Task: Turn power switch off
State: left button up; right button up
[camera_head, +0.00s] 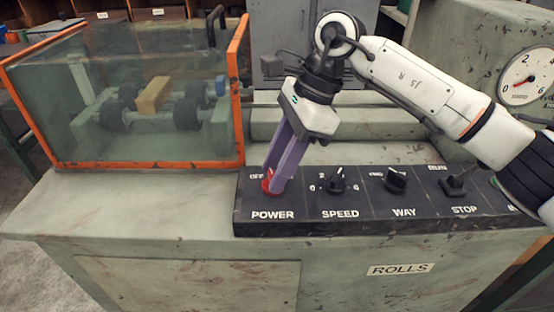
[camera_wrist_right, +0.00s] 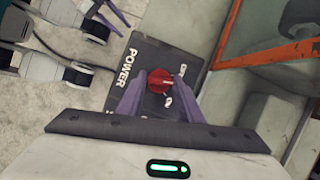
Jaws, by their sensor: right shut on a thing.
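The red power switch (camera_head: 268,183) is a knob above the POWER label at the left end of the black control panel (camera_head: 300,222). My right gripper (camera_head: 275,181) reaches down to it and is shut on it, with its purple fingers on either side. The right wrist view also shows the red knob (camera_wrist_right: 159,81) between the two fingers. The fingers hide part of the knob in the head view, and its exact pointer setting is hard to read. My left gripper is outside the head view; purple finger parts of it (camera_wrist_right: 110,14) show at the top left of the right wrist view.
The SPEED knob (camera_head: 337,181), WAY knob (camera_head: 395,180) and STOP control (camera_head: 453,187) sit to the right on the panel. An orange-framed clear guard (camera_head: 240,90) stands behind left. A round gauge (camera_head: 527,77) is at the right. The bench top at left is clear.

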jog(key=n+p, duration=0.1)
jog(key=n, duration=0.1)
jog(key=n+g, duration=0.1)
jog(key=n, duration=0.1)
jog(key=shift+w+a+r+h+p, duration=0.1)
jog(key=shift+w+r+h+p, duration=0.05)
jog(key=shift+h+p, duration=0.2)
jog(key=shift+n+g+h+p, duration=0.3)
jog(key=shift+n+g, duration=0.1)
jog(key=shift+n, duration=0.6)
jog(key=o, duration=1.1)
jog(key=p+v, duration=0.1)
jog(key=v, duration=0.9)
jog(key=shift+w, duration=0.15)
